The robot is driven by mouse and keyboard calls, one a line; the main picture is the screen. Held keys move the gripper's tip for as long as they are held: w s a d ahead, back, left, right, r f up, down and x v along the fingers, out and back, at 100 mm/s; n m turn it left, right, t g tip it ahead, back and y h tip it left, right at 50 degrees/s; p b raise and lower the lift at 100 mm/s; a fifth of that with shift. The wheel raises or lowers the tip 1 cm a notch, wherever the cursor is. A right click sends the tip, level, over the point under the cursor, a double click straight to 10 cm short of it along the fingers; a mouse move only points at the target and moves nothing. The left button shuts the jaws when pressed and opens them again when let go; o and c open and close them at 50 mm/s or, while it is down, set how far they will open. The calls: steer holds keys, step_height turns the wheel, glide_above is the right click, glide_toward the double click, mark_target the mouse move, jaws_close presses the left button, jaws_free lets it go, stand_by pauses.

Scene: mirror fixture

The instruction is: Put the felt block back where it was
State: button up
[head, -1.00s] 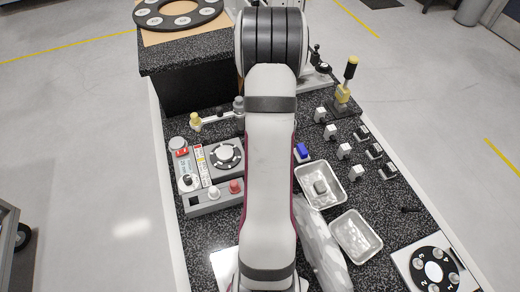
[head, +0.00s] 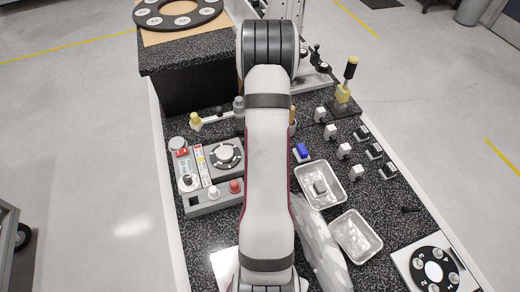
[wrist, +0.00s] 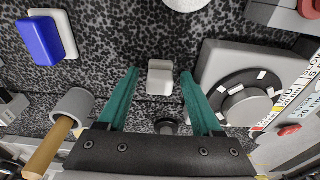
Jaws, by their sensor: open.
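In the wrist view my gripper (wrist: 158,97) points at the speckled worktop, its two green fingers open and apart with nothing held. A small pale grey block (wrist: 160,77) lies on the worktop between and just beyond the fingertips, touching neither. It may be the felt block, but I cannot tell its material. In the head view my arm hides this block and the gripper. A blue block (wrist: 40,41) on a white base is at upper left in the wrist view, and in the head view (head: 302,151) right of my arm. A grey block (head: 320,187) lies in a white tray.
A grey unit with a round dial (wrist: 245,100) stands close on the right in the wrist view. A grey cylinder with a wooden handle (wrist: 45,150) is at lower left, and a dark knob (wrist: 167,126) below the pale block. An empty tray (head: 356,237) is at lower right.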

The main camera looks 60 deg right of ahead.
steer(key=shift+r, duration=0.1)
step_height(320, 180, up, 12)
steer(key=a, duration=0.1)
steer(key=w+a+r+n+y, duration=0.1)
steer(key=w+a+r, duration=0.2)
steer(key=a, duration=0.6)
steer(key=w+a+r+n, duration=0.1)
steer(key=w+a+r, duration=0.25)
steer(key=a, duration=0.55)
steer(key=s+a+r, duration=0.1)
steer(key=s+a, duration=0.3)
steer(key=a, duration=0.3)
steer(key=s+a+n+y, duration=0.1)
steer(key=s+a, duration=0.3)
steer(key=a, duration=0.3)
steer(key=s+a+r+g, duration=0.1)
steer(key=s+a, duration=0.3)
steer(key=a, duration=0.3)
steer(key=shift+r+y, duration=0.35)
steer(key=shift+y, duration=0.05)
steer(key=shift+d, duration=0.1)
